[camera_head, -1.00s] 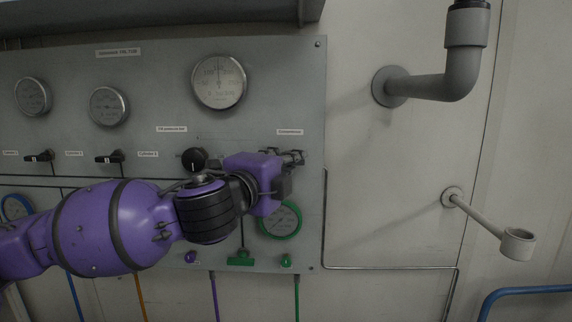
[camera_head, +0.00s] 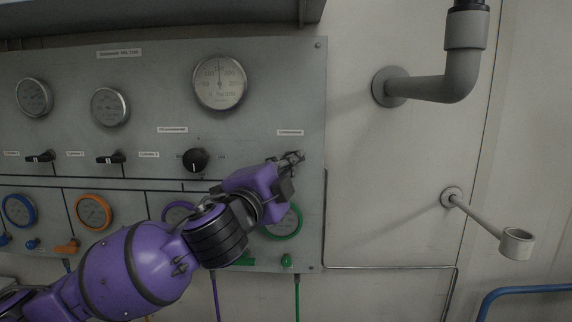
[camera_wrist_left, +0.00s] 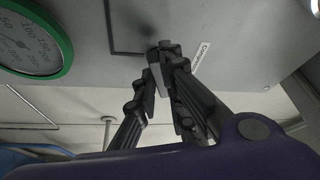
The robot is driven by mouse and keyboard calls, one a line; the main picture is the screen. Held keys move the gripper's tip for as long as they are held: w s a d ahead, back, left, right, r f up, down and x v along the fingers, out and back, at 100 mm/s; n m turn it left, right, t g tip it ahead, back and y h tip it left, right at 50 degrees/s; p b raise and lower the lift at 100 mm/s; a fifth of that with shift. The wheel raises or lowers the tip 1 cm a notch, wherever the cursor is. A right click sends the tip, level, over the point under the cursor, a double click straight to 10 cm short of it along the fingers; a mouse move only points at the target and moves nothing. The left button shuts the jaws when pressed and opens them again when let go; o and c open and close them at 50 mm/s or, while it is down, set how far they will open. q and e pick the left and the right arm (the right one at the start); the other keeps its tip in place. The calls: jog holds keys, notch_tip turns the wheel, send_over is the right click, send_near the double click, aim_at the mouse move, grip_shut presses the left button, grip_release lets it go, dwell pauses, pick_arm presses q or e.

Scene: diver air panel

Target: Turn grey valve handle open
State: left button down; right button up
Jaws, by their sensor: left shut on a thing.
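My left gripper (camera_head: 294,158) is at the right side of the grey panel (camera_head: 150,70), just below a small white label (camera_head: 290,132). In the left wrist view its fingers (camera_wrist_left: 160,62) are closed on a small grey valve handle (camera_wrist_left: 155,75) against the panel. The fingers hide most of the handle, so its exact angle is hard to tell. The gripper is tilted, with its wrist down and to the left of the fingertips. My right gripper is in neither view.
A green-rimmed gauge (camera_head: 285,222) sits just below the gripper, partly covered by it. A black knob (camera_head: 196,160) is to its left. A grey pipe elbow (camera_head: 455,85) and a bracket with a ring (camera_head: 516,243) stick out from the wall at the right.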

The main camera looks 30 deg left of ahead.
pick_arm(q)
jog(key=n+y, duration=0.2)
jog(key=n, duration=0.3)
jog(key=n+t+y, duration=0.1)
jog(key=n+y, duration=0.1)
jog(key=n, duration=0.3)
jog(key=n+y, duration=0.2)
jog(key=n, duration=0.3)
jog(key=shift+w+d+f, duration=0.1)
jog(key=shift+d+f, duration=0.1)
jog(key=shift+d, duration=0.05)
jog(key=shift+n+y, duration=0.3)
jog(key=c, duration=1.8)
grip_release()
jog(key=shift+c, duration=0.2)
jog(key=v, duration=0.7)
jog(key=shift+s, duration=0.25)
jog(key=shift+f, duration=0.15)
